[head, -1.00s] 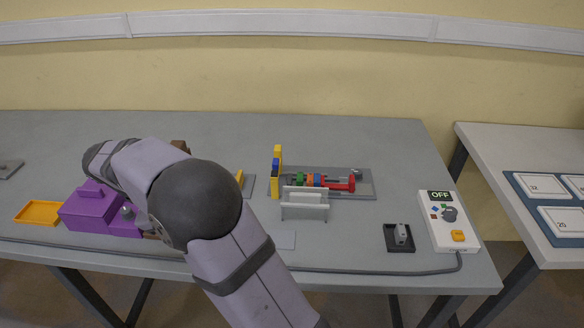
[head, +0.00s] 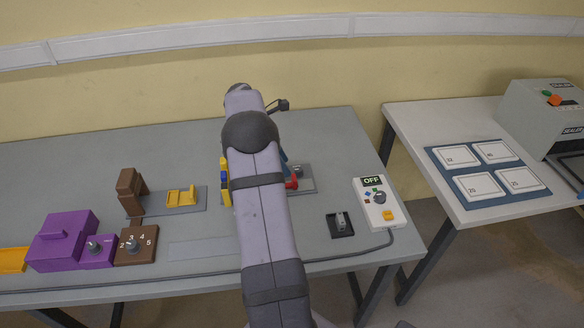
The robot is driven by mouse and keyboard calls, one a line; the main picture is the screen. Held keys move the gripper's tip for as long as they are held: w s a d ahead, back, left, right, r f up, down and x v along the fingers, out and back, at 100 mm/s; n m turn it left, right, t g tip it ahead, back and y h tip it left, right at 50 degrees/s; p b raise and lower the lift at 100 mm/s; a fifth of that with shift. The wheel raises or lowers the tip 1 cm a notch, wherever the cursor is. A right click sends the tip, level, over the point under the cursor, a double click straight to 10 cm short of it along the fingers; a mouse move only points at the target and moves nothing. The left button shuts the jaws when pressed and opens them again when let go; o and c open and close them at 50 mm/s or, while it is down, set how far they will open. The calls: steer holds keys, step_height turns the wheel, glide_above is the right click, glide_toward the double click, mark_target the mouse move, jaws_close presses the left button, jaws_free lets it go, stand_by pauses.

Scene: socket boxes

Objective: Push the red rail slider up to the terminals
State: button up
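In the head view, the red rail slider (head: 292,183) shows only as a red end just right of my arm. It sits on a grey base plate (head: 308,182). The terminals and most of the rail are hidden behind my arm; a yellow and blue upright (head: 224,180) shows at the arm's left side. My arm reaches across the rail unit. My gripper is mostly hidden behind the arm; a small dark blue piece beside the arm, above the red end, may be part of it. I cannot see its fingers or whether it touches the slider.
A control box (head: 379,205) reading OFF and a small dark switch base (head: 341,225) stand to the right. A purple box (head: 62,240), a brown dial block (head: 136,245) and a yellow slider unit (head: 180,197) are to the left. A cable (head: 330,258) runs along the front.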

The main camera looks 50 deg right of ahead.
mark_target(293, 178)
steer(key=shift+p+x, duration=1)
steer(key=shift+x, duration=2.7)
steer(key=shift+c, duration=0.6)
